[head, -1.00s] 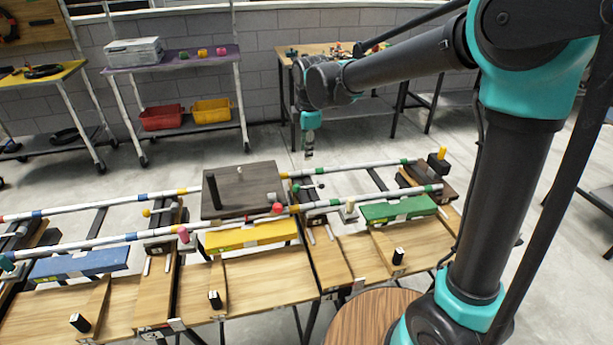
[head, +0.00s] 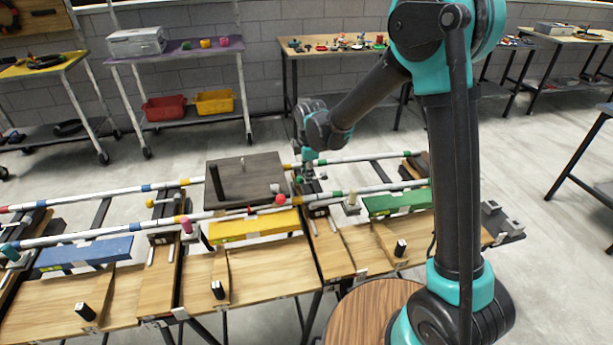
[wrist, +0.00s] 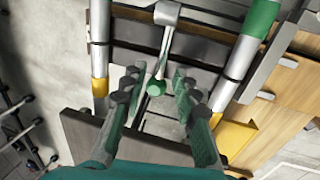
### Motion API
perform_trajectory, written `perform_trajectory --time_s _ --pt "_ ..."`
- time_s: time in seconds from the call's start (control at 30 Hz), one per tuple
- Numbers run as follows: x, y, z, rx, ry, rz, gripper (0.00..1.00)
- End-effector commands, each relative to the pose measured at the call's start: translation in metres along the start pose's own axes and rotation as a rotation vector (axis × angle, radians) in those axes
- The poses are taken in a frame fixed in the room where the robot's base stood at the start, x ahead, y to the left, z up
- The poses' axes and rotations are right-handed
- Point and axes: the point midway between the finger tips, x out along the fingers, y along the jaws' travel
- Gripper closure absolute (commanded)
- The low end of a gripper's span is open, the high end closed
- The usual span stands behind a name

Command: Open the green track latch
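The green track latch shows in the wrist view as a metal lever ending in a green knob (wrist: 156,87), near the picture's middle. The lever runs up from the knob to a bracket between two rails. My gripper (wrist: 157,76) is open, with one finger on each side of the knob and lever. Contact between fingers and knob cannot be told. In the head view my gripper (head: 312,178) points down over the track, just right of the dark board, and mostly hides the latch.
The dark board (head: 230,170) with a post lies on the rails to the left. A red ball (head: 280,199) is at its front. A yellow block (head: 255,227), a green block (head: 397,202) and a blue block (head: 85,253) sit along the track. The long rails flank my gripper.

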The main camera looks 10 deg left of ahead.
Motion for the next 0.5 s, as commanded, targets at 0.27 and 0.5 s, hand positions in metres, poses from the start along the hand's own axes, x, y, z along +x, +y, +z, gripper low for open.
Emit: perform_trajectory --time_s 0.27,0.5 --pt "0.017 0.0 0.0 0.0 0.0 0.0 0.7" --pt "0.017 0.0 0.0 0.0 0.0 0.0 0.7"
